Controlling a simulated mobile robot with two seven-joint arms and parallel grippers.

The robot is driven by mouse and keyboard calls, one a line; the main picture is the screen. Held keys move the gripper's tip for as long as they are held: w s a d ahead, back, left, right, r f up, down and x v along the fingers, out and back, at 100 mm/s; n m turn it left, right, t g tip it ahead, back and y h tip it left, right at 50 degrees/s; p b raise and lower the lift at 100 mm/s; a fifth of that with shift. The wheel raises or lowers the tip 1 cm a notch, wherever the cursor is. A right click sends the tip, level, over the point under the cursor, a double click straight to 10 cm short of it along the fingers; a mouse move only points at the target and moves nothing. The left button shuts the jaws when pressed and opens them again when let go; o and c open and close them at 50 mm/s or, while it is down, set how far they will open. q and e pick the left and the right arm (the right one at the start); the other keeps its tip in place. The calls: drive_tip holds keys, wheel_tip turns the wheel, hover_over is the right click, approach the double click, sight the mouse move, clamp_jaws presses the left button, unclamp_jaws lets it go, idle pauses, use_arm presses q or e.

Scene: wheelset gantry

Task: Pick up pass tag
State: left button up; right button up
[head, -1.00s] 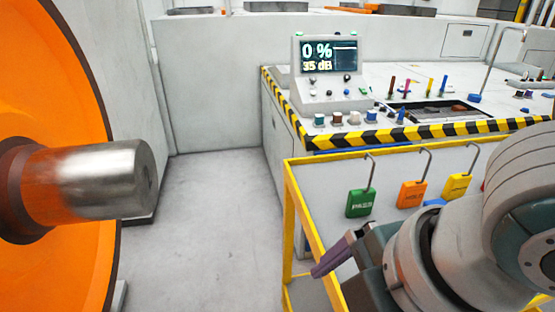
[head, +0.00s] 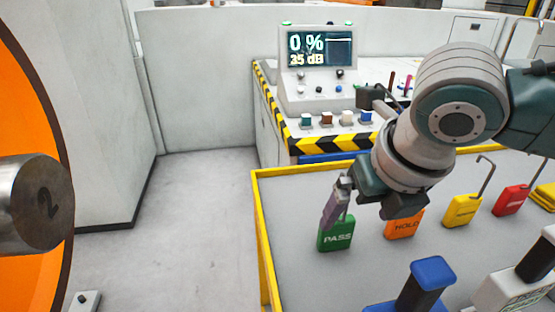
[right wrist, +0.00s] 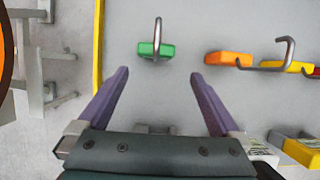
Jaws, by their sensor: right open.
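The green pass tag (head: 337,236) stands on the grey tray table near its left edge, its face reading PASS. In the right wrist view the pass tag (right wrist: 156,50) shows from above with its metal hook upright, ahead of and between the fingers. My right gripper (head: 333,207) is over the tag in the head view, one purple finger overlapping the tag's upper part. In the right wrist view my right gripper (right wrist: 158,82) is open, with nothing between its fingers; the tag lies beyond the fingertips. My left gripper is not in view.
An orange HOLD tag (head: 404,227), a yellow tag (head: 462,211) and a red tag (head: 511,200) stand to the right. A blue-topped tool (head: 433,272) stands in front. A yellow rim (head: 262,235) edges the table. A console (head: 318,68) stands behind; an orange wheel (head: 30,110) is at left.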

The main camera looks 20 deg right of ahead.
drive_tip(key=b, duration=0.1)
hover_over(336, 242)
drive_tip(key=s, duration=0.2)
wheel_tip(336, 242, down, 4)
drive_tip(key=shift+s+a+f, duration=0.1)
drive_tip(key=shift+s+f, duration=0.05)
drive_tip(key=shift+f, duration=0.05)
drive_tip(key=x, duration=0.2)
drive_tip(key=b+x, duration=0.1)
drive_tip(key=x, duration=0.1)
drive_tip(key=shift+a+f, duration=0.2)
drive_tip(key=shift+d+f+b, duration=0.1)
drive_tip(key=shift+f+b, duration=0.25)
drive_tip(key=shift+w, duration=0.2)
drive_tip(key=c, duration=1.3)
